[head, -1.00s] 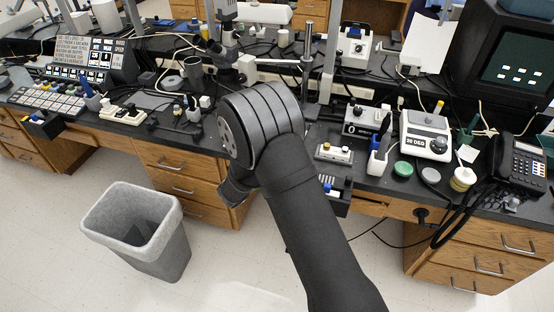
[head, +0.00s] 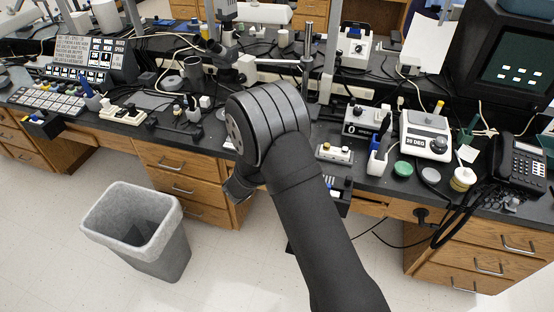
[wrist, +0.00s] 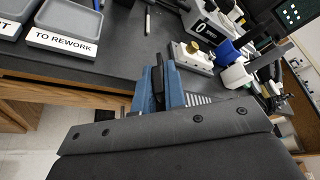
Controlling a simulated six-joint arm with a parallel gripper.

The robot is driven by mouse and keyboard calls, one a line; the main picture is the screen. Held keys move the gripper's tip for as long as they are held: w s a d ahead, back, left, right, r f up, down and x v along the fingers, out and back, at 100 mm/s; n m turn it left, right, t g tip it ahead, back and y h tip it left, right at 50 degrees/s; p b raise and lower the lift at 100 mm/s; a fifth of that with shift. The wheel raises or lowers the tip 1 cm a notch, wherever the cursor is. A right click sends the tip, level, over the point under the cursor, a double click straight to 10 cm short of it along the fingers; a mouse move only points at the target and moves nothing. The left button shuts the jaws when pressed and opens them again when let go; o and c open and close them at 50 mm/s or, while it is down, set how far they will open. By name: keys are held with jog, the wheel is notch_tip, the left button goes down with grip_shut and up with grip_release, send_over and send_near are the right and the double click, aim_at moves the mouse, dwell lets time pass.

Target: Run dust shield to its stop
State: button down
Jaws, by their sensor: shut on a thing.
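My gripper (wrist: 160,84) shows in the wrist view as two blue fingers at the desk's front edge. They are shut on a narrow dark piece, seemingly the dust shield's handle (wrist: 158,80). The rest of the shield cannot be made out behind the fingers and my wrist. A striped light strip (wrist: 198,99) lies just right of the fingers. In the head view my arm covers the gripper; a dark unit (head: 342,206) with blue and striped parts shows at the desk edge, right of my arm. How far the shield sits from its stop is hidden.
Grey trays, one labelled TO REWORK (wrist: 62,41), lie left in the wrist view. A switch block (head: 335,153), a pen holder (head: 377,163) and a dial box (head: 425,135) stand right of my arm. A grey bin (head: 135,232) stands on the floor at left.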

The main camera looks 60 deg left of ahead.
jog(key=shift+w+d+r+m+g, duration=0.4)
jog(key=shift+w+d+r+m, duration=0.25)
jog(key=shift+r+m, duration=0.15)
jog(key=shift+w+d+r+m+g+y, duration=0.3)
jog(key=shift+w+d+r+m+g, duration=0.05)
jog(key=shift+w+d+m, duration=0.3)
jog(key=shift+w+d+r+m+g+y, duration=0.3)
jog(key=shift+w+d+r+m+g, duration=0.05)
jog(key=shift+w+d+m, duration=0.25)
jog(key=shift+w+d+r, duration=0.15)
jog(key=shift+w+d, duration=0.7)
jog(key=c, duration=1.5)
grip_release()
